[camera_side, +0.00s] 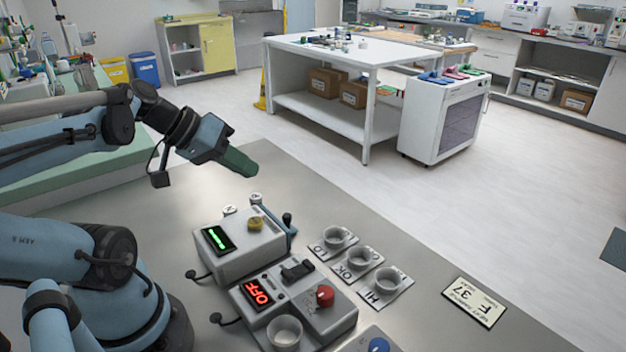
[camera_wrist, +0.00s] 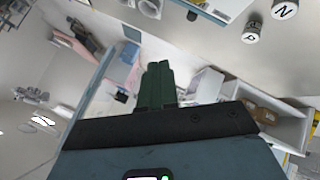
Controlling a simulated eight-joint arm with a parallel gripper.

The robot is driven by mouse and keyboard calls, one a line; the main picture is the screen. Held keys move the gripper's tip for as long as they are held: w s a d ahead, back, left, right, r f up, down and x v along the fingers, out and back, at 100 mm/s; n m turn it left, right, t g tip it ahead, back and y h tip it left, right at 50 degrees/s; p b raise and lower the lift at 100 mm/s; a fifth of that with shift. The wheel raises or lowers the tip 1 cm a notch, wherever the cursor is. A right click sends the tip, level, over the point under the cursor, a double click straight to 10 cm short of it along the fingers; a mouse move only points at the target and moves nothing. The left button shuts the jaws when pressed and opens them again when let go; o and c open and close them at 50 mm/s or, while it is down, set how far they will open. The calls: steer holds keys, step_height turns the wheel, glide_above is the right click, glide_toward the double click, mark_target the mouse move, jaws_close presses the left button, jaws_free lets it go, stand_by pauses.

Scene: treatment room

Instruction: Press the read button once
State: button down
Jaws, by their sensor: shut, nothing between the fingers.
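A grey box with a lit green display (camera_side: 218,239) stands on the grey bench. A round yellow button (camera_side: 255,223) sits on its top; I cannot read a label that marks it as the read button. My gripper (camera_side: 242,163) is shut and empty, its green fingers above and behind this box, apart from it. In the wrist view the shut fingers (camera_wrist: 158,85) point out over the room, and the button cannot be made out there.
Beside it is a second box with a red OFF display (camera_side: 258,292), black switch (camera_side: 297,270), red knob (camera_side: 325,296) and cup (camera_side: 285,332). A blue knob (camera_side: 379,345) is at the front. Several small cups, including one (camera_side: 358,258), and a card (camera_side: 474,302) lie right. Lettered cylinders (camera_wrist: 285,9) stand behind.

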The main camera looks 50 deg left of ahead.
mark_target(250, 221)
steer(key=shift+f, duration=4.2)
steer(key=shift+f, duration=0.4)
steer(key=shift+f, duration=0.5)
steer(key=shift+r, duration=0.95)
steer(key=shift+r, duration=2.5)
